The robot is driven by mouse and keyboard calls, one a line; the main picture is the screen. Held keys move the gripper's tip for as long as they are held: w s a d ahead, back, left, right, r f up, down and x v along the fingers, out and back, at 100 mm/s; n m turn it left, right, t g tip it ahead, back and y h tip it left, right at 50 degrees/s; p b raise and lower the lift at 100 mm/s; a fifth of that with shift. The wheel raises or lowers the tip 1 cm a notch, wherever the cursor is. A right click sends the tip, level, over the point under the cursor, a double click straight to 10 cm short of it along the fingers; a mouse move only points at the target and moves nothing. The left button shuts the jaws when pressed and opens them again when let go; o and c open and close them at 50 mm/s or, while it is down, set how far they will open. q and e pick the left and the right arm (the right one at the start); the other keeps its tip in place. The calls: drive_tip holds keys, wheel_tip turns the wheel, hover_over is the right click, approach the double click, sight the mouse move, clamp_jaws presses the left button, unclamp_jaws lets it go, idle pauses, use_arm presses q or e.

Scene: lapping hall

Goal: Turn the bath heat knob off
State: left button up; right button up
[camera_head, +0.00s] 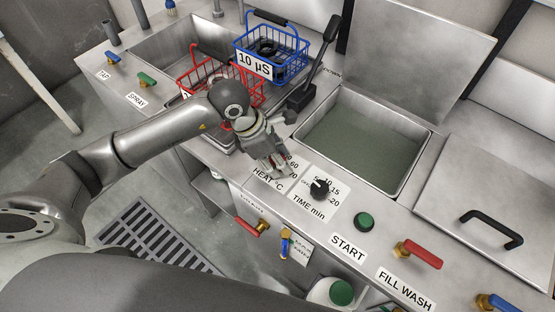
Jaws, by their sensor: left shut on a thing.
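My left gripper (276,164) comes in from the left over the panel and points down at the heat dial. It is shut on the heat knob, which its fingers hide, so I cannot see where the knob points. The "HEAT °C" label (267,180) shows just in front of the fingers, with part of the number scale to their right. The bath (366,145) behind the panel is open and holds murky greenish liquid. My right gripper is not in view.
The black time knob (319,188) is close right of the gripper, then the green start button (364,221) and red fill wash lever (417,254). A red basket (196,76), a blue basket (295,57) and a black-handled lever (318,70) stand behind my arm.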

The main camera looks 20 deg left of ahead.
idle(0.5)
use_arm(q)
drive_tip(key=o, duration=1)
drive_tip(key=shift+o, duration=0.2)
drive_tip(key=v, duration=1.2)
drive_tip(key=shift+s+d, duration=0.1)
